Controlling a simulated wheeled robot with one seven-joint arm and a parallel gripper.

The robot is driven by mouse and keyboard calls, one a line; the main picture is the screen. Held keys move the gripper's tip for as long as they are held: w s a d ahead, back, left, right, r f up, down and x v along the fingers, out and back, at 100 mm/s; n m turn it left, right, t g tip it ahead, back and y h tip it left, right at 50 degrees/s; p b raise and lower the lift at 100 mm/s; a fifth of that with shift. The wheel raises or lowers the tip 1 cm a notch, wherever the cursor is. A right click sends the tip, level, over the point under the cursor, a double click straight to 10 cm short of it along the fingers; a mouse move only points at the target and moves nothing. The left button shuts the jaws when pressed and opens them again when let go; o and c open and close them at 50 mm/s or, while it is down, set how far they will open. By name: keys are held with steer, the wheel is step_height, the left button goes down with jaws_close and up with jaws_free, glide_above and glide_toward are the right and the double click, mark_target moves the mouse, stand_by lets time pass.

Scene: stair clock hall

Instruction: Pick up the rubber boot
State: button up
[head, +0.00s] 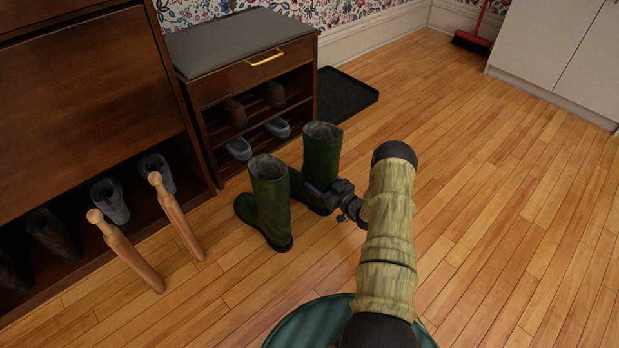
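Two dark green rubber boots stand upright on the wooden floor in the head view. The nearer left boot (270,200) shows its grey lining at the open top, and its toe points left. The farther right boot (321,155) stands just behind and to the right of it. My gripper (318,194) is low at the right boot, with its dark fingers overlapping the boot's lower shaft in the picture. I cannot tell whether the fingers are open or shut, or whether they touch the boot. My gripper hides part of that boot's lower end.
A bench with a grey cushion (238,40) and shoe shelves stands behind the boots. A dark cabinet (85,90) with shoes is at left. Two wooden pegs (177,215) (125,251) stand before it. A black mat (345,95) lies behind. Floor at right is clear.

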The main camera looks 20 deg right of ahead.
mark_target(322, 160)
steer(key=shift+r, duration=0.15)
step_height(322, 160, up, 10)
steer(key=p, duration=0.7)
stand_by(0.5)
